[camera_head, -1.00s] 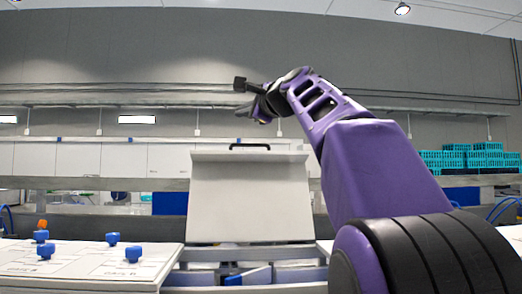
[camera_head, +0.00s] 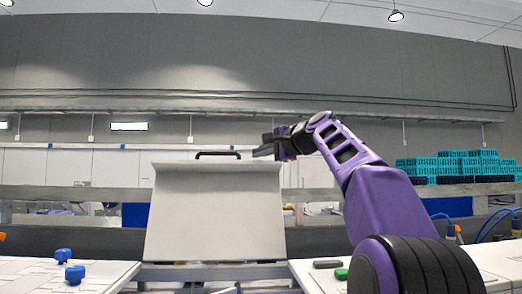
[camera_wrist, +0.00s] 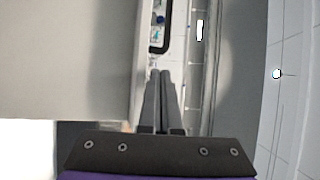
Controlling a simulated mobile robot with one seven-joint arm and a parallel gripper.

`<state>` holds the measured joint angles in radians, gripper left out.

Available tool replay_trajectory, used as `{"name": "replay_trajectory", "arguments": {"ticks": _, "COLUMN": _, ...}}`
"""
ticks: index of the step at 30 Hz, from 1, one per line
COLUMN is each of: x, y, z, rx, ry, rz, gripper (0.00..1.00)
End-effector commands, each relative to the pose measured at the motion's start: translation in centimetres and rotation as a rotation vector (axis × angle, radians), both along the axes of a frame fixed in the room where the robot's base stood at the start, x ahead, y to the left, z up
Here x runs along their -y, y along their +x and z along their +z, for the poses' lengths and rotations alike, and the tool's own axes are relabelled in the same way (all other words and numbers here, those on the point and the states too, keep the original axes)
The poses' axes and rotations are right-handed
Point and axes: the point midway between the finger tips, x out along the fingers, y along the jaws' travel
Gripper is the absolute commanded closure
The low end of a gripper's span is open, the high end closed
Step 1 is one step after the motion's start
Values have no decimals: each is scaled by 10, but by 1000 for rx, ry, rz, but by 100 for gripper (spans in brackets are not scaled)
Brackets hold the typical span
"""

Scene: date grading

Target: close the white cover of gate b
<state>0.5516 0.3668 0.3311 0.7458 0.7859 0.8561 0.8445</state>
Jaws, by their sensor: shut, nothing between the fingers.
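The white cover (camera_head: 215,215) stands raised, a broad pale panel with a bent top edge. Its black handle (camera_head: 217,154) sits on the top edge. My gripper (camera_head: 259,151) is at handle height, to the right of the handle near the cover's top right corner. In the wrist view my gripper (camera_wrist: 160,76) is shut with nothing between its fingers. The handle (camera_wrist: 160,30) shows just beyond the fingertips there, and the cover (camera_wrist: 70,60) fills the left side. I cannot tell whether the fingers touch the cover. No gate letter is readable.
A left panel (camera_head: 40,278) carries blue knobs (camera_head: 75,274). A right panel (camera_head: 305,275) has a green button (camera_head: 341,273) and a dark one (camera_head: 327,264). Teal crates (camera_head: 450,165) are stacked at the back right. The space above the cover is clear.

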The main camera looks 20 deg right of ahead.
Motion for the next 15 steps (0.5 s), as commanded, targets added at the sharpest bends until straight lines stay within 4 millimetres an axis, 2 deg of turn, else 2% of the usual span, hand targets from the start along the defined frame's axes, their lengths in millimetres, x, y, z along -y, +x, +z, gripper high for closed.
{"name": "replay_trajectory", "arguments": {"ticks": 1, "x": -4, "y": 11, "z": 2, "rx": -2, "ry": 3, "rz": 3, "gripper": 100}}
{"name": "replay_trajectory", "arguments": {"ticks": 6, "x": -14, "y": 40, "z": -2, "rx": -2, "ry": 2, "rz": 1, "gripper": 100}}
{"name": "replay_trajectory", "arguments": {"ticks": 10, "x": -20, "y": 55, "z": -4, "rx": -1, "ry": 3, "rz": 1, "gripper": 100}}
{"name": "replay_trajectory", "arguments": {"ticks": 15, "x": -23, "y": 64, "z": -6, "rx": 0, "ry": 2, "rz": -2, "gripper": 100}}
